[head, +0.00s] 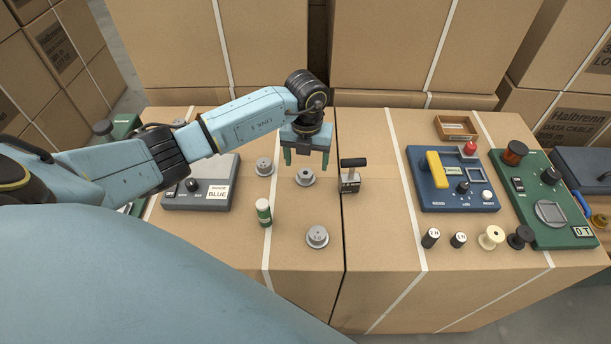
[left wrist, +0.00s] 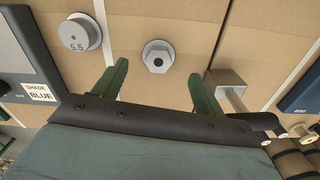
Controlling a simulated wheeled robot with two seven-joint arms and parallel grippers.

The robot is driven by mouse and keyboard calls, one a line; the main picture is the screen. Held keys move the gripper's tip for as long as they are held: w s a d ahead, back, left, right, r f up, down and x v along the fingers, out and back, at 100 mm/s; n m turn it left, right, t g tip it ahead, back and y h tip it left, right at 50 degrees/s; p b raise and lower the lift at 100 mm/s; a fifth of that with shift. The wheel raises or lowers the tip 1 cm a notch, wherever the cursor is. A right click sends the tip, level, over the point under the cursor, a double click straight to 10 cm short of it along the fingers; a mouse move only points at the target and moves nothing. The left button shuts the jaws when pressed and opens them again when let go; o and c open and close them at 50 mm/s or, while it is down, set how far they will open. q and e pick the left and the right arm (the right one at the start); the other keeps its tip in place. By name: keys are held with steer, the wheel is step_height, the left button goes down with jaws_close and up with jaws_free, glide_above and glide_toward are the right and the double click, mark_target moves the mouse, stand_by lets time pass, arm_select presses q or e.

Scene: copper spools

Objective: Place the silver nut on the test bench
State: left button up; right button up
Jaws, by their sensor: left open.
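A silver hex-shaped nut (head: 304,178) with a dark centre hole lies on the cardboard box top, just beyond my left gripper; it also shows in the left wrist view (left wrist: 158,56). My left gripper (head: 306,158) is open and empty above the box, its two green fingers apart; in the left wrist view the gripper (left wrist: 160,82) has the nut centred ahead between its fingertips. A blue panel (head: 430,195) with a yellow handle and a green panel (head: 535,170) with a round plate stand at the right. I cannot tell which is the test bench. My right gripper is out of view.
A grey spool-like piece (head: 264,166) marked 5.5 (left wrist: 80,33) lies left of the nut. Another grey piece (head: 317,237) and a green cylinder (head: 264,212) are nearer. A black-handled block (head: 351,180) stands right. Small cylinders and spools (head: 490,237) front the panels.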

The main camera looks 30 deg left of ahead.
mark_target(306, 173)
arm_select(q)
step_height(306, 173, down, 4)
steer(key=shift+s+a+f, duration=0.1)
steer(key=shift+f, duration=0.15)
steer(key=c, duration=1.3)
step_height(306, 173, up, 10)
steer(key=s+d+r+n, duration=0.1)
steer(key=d+r+n, duration=0.2)
steer(key=n, duration=0.7)
steer(key=s+d+r+n, duration=0.2)
steer(key=d+r+n, duration=0.1)
steer(key=n, duration=0.8)
steer(key=s+d+r+n, duration=0.2)
steer(key=d+r+n, duration=0.1)
steer(key=n, duration=0.7)
steer(key=shift+s+r+p, duration=0.1)
steer(key=shift+r+p, duration=0.25)
steer(key=shift+r, duration=0.4)
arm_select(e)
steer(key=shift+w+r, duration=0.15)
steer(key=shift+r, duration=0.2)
